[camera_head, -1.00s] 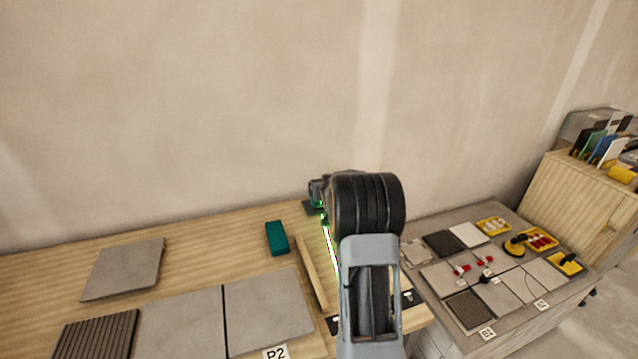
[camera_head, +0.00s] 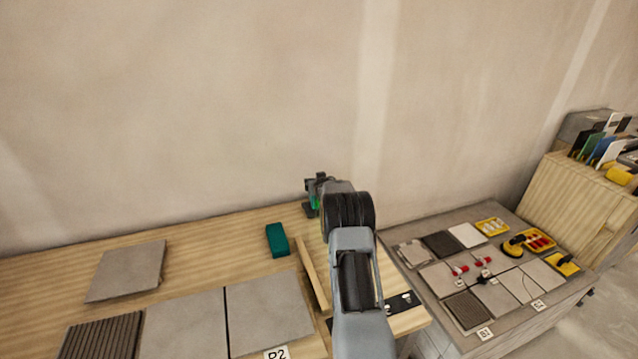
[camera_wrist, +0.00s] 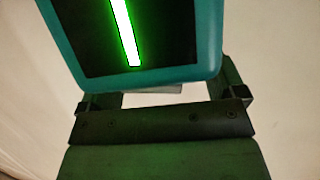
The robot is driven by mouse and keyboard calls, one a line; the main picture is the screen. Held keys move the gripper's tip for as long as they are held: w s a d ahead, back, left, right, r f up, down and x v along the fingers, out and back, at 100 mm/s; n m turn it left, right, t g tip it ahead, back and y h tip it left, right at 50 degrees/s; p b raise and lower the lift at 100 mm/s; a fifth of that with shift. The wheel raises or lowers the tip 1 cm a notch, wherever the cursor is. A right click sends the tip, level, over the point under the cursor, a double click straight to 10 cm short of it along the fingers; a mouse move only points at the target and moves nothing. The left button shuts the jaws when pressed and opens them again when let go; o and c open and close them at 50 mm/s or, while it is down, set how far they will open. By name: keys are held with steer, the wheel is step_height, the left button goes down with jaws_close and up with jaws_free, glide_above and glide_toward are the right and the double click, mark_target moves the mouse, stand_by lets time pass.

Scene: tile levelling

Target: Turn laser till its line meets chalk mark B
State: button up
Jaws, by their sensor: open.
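The laser (camera_wrist: 210,40) fills the top of the wrist view, with a teal rim, a dark face and a bright green slit. In the head view only a bit of it with a green glow (camera_head: 315,204) shows at the back of the bench, mostly hidden by my arm. My gripper (camera_wrist: 160,88) is open, with a finger near each side of the laser's lower end; I cannot tell whether they touch it. A dark strip (camera_head: 391,309) with small white marks lies at the bench's front right, partly behind my arm. I cannot read which mark is B.
A teal block (camera_head: 277,239) and a wooden batten (camera_head: 312,272) lie left of my arm. Grey tiles (camera_head: 265,310) cover the bench's front left. A lower side table (camera_head: 432,312) on the right holds tiles, red-handled tools and yellow trays.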

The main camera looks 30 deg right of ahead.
steer(key=shift+c, duration=0.3)
steer(key=c, duration=0.6)
steer(key=p, duration=0.2)
steer(key=shift+r+p, duration=0.35)
steer(key=shift+r, duration=0.05)
steer(key=shift+f+n+y+p, duration=0.1)
steer(key=shift+n+y+p, duration=0.25)
steer(key=shift+p, duration=0.8)
steer(key=shift+f+t+p, duration=0.2)
steer(key=shift+t+p, duration=0.1)
steer(key=shift+f, duration=0.1)
steer(key=o, duration=0.7)
steer(key=shift+c, duration=0.2)
steer(key=shift+s+a, duration=0.1)
